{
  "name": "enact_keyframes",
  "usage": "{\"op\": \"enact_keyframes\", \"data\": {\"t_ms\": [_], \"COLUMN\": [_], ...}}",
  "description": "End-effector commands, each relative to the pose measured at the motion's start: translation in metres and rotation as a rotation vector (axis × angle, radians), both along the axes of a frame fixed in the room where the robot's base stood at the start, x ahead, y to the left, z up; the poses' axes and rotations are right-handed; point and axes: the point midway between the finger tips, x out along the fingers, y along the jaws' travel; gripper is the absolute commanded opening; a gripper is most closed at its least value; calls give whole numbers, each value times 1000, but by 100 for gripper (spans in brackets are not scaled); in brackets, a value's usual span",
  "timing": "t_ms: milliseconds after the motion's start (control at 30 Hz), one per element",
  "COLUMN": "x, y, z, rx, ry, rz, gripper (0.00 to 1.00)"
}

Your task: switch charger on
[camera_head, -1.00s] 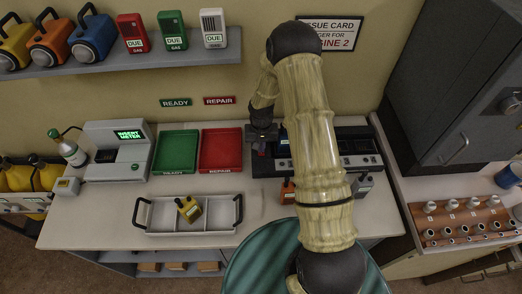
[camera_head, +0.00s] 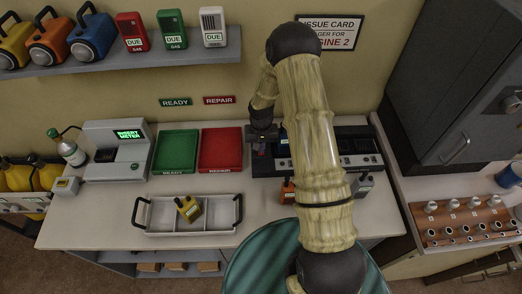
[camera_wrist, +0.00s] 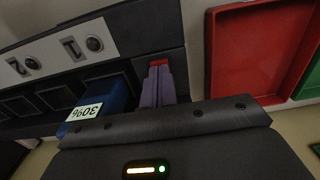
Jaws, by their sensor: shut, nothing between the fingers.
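The charger (camera_head: 358,148) is a long dark unit on the counter, right of the red tray and partly hidden behind my arm. In the wrist view its dark top (camera_wrist: 140,28) shows numbered round knobs or lights and a row of slots. A blue device labelled 3096 (camera_wrist: 100,105) sits at the slot end nearest my gripper. A small red part, perhaps the switch (camera_wrist: 158,62), shows at the charger's end. My gripper (camera_head: 261,151) is shut and empty over the charger's left end. Its fingertips (camera_wrist: 160,72) overlap the red part; contact cannot be told.
The red tray (camera_head: 240,150) and green tray (camera_head: 157,168) lie left of the charger. A white divided tray (camera_head: 222,222) holds a yellow device (camera_head: 189,208). An orange device (camera_head: 287,192) and a grey one (camera_head: 363,186) stand before the charger. A grey cabinet (camera_head: 455,80) rises at right.

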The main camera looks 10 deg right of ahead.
Motion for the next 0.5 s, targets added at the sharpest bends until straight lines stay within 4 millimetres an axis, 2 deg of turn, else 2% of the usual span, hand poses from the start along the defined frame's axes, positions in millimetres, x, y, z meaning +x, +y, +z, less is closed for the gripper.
{"op": "enact_keyframes", "data": {"t_ms": [500], "x": [0], "y": [0], "z": [-7], "rx": [0], "ry": [0], "rz": [0], "gripper": [0]}}
